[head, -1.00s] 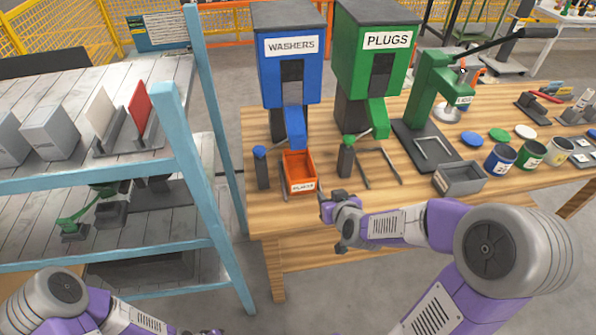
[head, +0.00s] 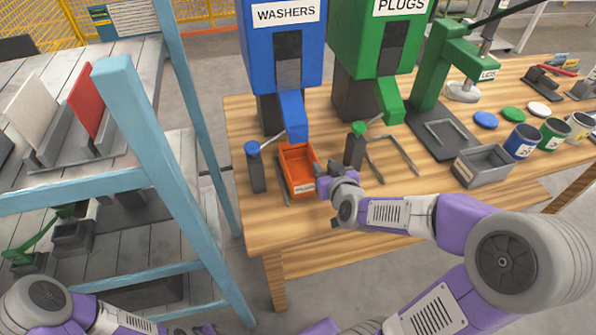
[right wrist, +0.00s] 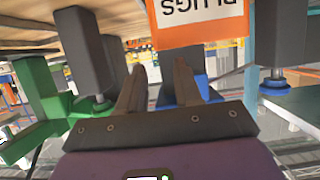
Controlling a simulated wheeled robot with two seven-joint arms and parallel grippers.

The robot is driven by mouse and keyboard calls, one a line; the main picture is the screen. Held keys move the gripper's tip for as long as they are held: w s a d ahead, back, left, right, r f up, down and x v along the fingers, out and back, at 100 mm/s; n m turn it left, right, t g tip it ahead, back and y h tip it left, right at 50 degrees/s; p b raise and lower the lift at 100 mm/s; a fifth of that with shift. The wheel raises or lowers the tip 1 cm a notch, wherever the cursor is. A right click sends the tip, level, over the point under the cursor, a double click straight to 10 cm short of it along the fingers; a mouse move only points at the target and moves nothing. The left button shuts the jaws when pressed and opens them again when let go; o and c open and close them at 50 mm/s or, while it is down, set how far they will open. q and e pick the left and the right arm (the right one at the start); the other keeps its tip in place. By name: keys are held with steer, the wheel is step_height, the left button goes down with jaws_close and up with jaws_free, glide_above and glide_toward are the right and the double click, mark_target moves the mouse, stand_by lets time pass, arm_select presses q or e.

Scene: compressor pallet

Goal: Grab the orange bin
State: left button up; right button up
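The orange bin (head: 298,168) stands on the wooden table below the blue washers dispenser, its opening up and a white label on its front. My right gripper (head: 322,180) is at the bin's front right corner; I cannot tell whether it touches. In the right wrist view the bin (right wrist: 200,32) is upside down beyond the fingertips, its label reading PLUGS. There the right gripper (right wrist: 158,78) has its two fingers apart with nothing between them. My left gripper (head: 205,330) barely shows at the bottom edge, and its fingers cannot be made out.
The blue washers dispenser (head: 285,55) and green plugs dispenser (head: 375,60) stand behind. A post with a blue top (head: 256,170) is left of the bin, one with a green top (head: 355,147) right. A grey bin (head: 484,165) stands farther right. A blue shelf frame (head: 150,140) is at left.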

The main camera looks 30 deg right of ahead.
mark_target(316, 158)
steer(key=w+p, duration=0.1)
steer(key=p, duration=0.2)
steer(key=shift+w+d, duration=0.15)
steer(key=shift+d, duration=0.05)
steer(key=shift+w+f+p, duration=0.3)
steer(key=shift+p, duration=0.2)
steer(key=b+x, duration=0.1)
steer(key=x, duration=0.3)
steer(key=shift+w, duration=0.1)
steer(key=shift+w+d+f, duration=0.1)
steer(key=shift+w+f, duration=0.1)
steer(key=shift+w, duration=0.3)
jaws_close()
steer(key=shift+r, duration=0.1)
